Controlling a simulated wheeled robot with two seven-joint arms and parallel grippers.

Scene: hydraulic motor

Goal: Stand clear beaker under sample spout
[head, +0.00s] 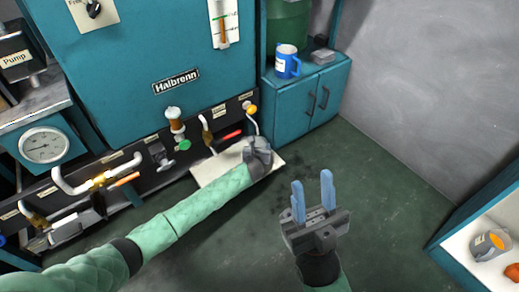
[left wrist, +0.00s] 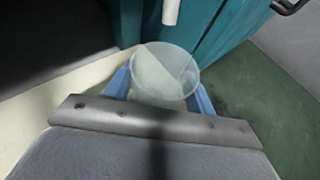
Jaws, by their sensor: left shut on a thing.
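The clear beaker (left wrist: 163,78) shows in the left wrist view between the two blue fingers of my left gripper (left wrist: 160,88), which is shut on it. It looks upright, its open rim facing the camera. A pale spout end (left wrist: 171,10) is just beyond the rim at the top of that view. In the head view my left gripper (head: 260,150) is low at the teal machine, below the bent spout (head: 252,125) with a yellow knob; the beaker is hidden there. I cannot tell whether the beaker touches the surface below. My right gripper (head: 312,182) is open and empty over the floor.
A pale mat (head: 208,170) lies under my left gripper. Pipes and valves line the machine's lower front, with a pressure gauge (head: 43,146) at left. A shelf (head: 465,255) stands at right. The middle floor is clear.

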